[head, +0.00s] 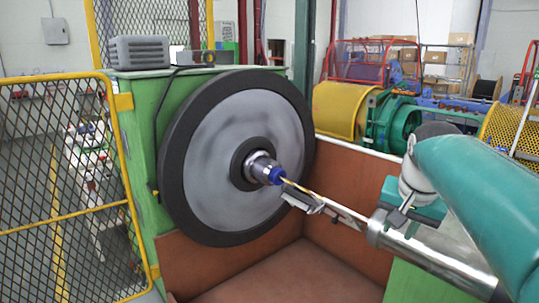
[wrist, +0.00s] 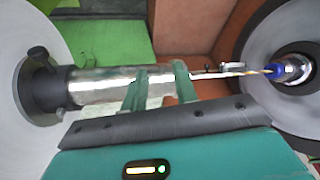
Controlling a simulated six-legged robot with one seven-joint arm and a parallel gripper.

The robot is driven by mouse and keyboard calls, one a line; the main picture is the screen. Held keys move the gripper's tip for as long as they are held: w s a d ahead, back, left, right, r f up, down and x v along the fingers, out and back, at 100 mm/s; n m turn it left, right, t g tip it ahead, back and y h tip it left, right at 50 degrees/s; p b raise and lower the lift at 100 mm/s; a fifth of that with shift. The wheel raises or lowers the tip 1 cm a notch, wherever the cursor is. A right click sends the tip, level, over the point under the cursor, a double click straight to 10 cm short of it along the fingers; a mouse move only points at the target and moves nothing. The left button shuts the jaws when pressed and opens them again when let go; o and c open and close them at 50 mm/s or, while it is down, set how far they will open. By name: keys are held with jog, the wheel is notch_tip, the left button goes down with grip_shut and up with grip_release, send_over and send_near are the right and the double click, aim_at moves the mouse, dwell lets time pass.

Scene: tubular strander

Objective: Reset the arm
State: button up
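My gripper (head: 404,205) is beside the bright metal shaft (head: 440,255) at the right of the head view. In the wrist view, the two greenish fingers of my gripper (wrist: 160,75) stand apart, one after the other along the shaft (wrist: 100,86). They overlap the shaft in the picture; whether they touch it I cannot tell. The shaft narrows to a thin rod (head: 345,216) that points at the blue-collared hub (head: 275,175) of a large grey disc with a black rim (head: 220,140).
A yellow mesh fence (head: 60,205) stands at the left. A green housing (head: 130,130) carries the disc, and reddish-brown panels (head: 350,180) enclose the space below it. A yellow guard (head: 340,110) and green machinery (head: 395,125) stand behind. A second grey disc (wrist: 30,85) is at the left in the wrist view.

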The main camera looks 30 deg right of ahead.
jog(key=a+f+n+y, duration=0.1)
jog(key=a+f+n, duration=0.3)
jog(key=a, duration=0.6)
jog(key=a+f+n+t, duration=0.1)
jog(key=a+f+n, duration=0.3)
jog(key=a, duration=0.7)
jog(key=a+f+n+t+y, duration=0.1)
jog(key=a+f+n, duration=0.2)
jog(key=a, duration=0.7)
jog(key=shift+w+a+f+n+y, duration=0.2)
jog(key=shift+f+n+y, duration=0.1)
jog(key=shift+f+n, duration=0.15)
jog(key=shift+s+d, duration=0.1)
jog(key=shift+d, duration=0.1)
